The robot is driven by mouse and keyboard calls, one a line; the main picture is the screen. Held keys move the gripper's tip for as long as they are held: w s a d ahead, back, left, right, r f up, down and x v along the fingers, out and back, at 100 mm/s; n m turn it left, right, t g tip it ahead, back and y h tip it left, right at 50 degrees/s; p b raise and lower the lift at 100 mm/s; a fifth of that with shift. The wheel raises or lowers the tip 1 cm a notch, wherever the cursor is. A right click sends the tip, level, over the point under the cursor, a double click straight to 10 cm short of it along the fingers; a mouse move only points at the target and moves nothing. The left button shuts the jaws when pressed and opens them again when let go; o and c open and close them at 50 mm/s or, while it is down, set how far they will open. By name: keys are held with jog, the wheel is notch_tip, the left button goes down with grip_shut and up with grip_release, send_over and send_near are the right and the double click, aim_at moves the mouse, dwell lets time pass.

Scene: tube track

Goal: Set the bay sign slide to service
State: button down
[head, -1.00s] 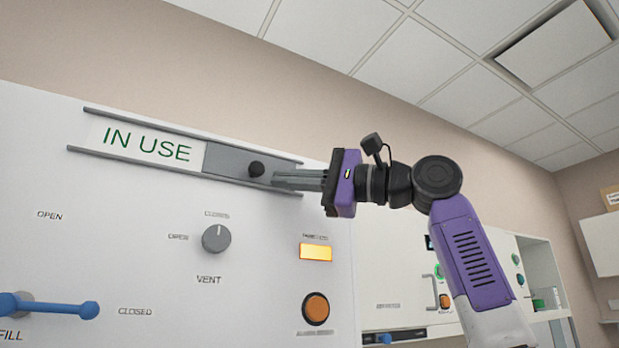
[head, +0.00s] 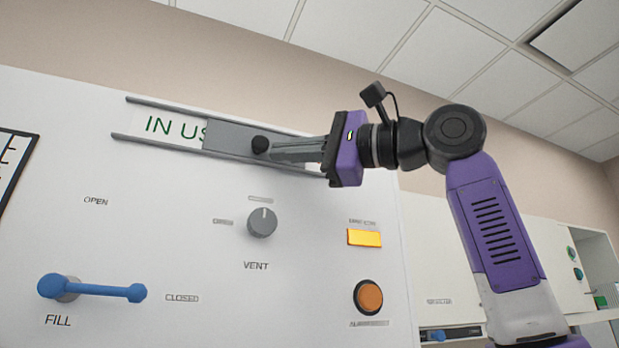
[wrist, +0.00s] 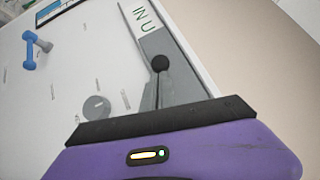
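The bay sign (head: 165,125) is a white strip in a grey rail on the white panel. Its green text reads "IN US", with the S partly covered by the grey slide plate (head: 228,139). A round black knob (head: 260,144) stands out from the plate. It also shows in the wrist view (wrist: 160,63). My gripper (head: 273,151) reaches in from the right, fingers together, with its tips at the knob's right side. They seem to touch the knob rather than enclose it. My fingers hide part of the rail's right end, where some white shows.
Below the rail are the grey vent dial (head: 262,222), a lit amber lamp (head: 364,237), an orange button (head: 368,296) and the blue fill handle (head: 92,289). A black-framed sign (head: 15,165) is at the left edge. The panel around the rail's left end is clear.

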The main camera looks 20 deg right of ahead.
send_near(211, 135)
jog(key=w+a, duration=0.1)
jog(key=a, duration=0.3)
jog(key=w+a, duration=0.1)
jog(key=a, duration=0.1)
jog(key=shift+w+a+f+b, duration=0.35)
jog(key=shift+a+f+b, duration=0.05)
